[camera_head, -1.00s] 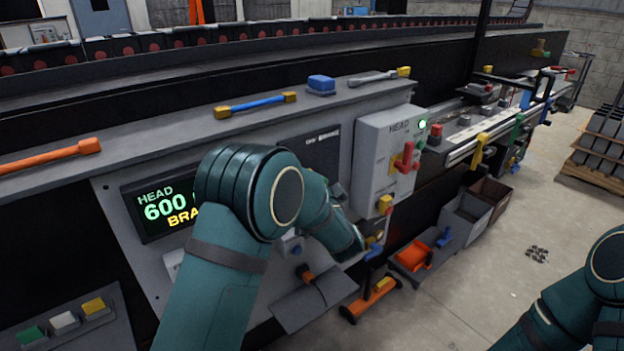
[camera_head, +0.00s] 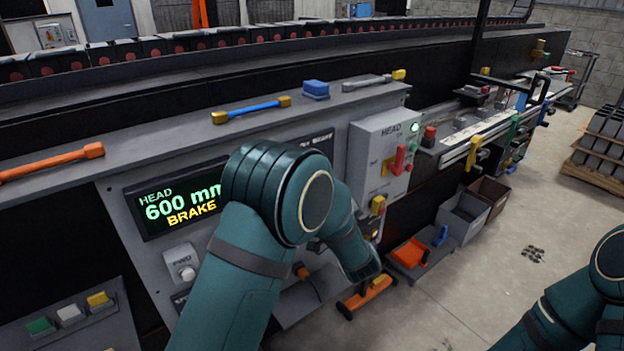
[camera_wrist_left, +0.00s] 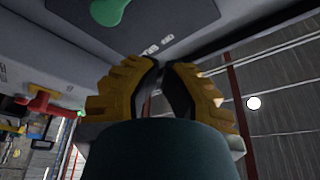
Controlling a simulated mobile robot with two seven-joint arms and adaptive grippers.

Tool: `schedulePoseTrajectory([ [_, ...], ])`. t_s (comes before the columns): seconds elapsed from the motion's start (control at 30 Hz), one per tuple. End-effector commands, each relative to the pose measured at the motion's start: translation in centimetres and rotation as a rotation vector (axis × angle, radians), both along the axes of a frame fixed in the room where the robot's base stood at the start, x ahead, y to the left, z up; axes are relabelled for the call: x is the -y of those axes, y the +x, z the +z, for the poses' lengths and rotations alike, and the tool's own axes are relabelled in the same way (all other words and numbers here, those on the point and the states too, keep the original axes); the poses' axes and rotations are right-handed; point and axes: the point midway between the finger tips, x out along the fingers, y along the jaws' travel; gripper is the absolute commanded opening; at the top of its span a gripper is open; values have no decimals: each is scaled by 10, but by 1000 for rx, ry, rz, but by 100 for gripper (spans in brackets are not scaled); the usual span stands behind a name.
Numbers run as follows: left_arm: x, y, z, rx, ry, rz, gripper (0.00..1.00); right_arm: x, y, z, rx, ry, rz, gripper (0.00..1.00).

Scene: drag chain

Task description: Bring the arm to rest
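My left arm (camera_head: 285,205) comes in from the bottom middle of the head view, bent at the elbow, with its forearm pointing down and right in front of the machine panel.
A panel display (camera_head: 175,203) reads "HEAD 600 mm BRAKE". A grey control box (camera_head: 375,150) with a red lever (camera_head: 399,160) and lit green lamp stands right of my forearm. Open floor (camera_head: 480,300) lies right.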

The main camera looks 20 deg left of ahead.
Motion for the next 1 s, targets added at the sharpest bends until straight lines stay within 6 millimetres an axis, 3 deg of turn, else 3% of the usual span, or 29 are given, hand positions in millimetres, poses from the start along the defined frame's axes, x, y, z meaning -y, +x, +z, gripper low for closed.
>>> schedulePoseTrajectory([
  [0.17,11,-8,-4,1,0,-1,0,0,0,0,0,0,-1,39],
  [0.53,12,-9,-5,1,-3,-3,0,0,0,1,0,0,-1,39],
  [0.63,9,-8,-18,-25,-37,-32,0,0,0,1,0,0,-1,39],
  [0.77,1,-9,-71,-130,-201,-149,0,0,0,1,0,0,-1,39],
  [0.83,-2,-17,-115,-226,-355,-226,0,0,0,1,0,0,-1,39],
  [0.93,0,-45,-178,-387,-611,-303,0,0,0,1,0,0,-1,39],
  [1.0,5,-74,-217,-504,-795,-323,0,0,0,1,0,0,-1,39],
])
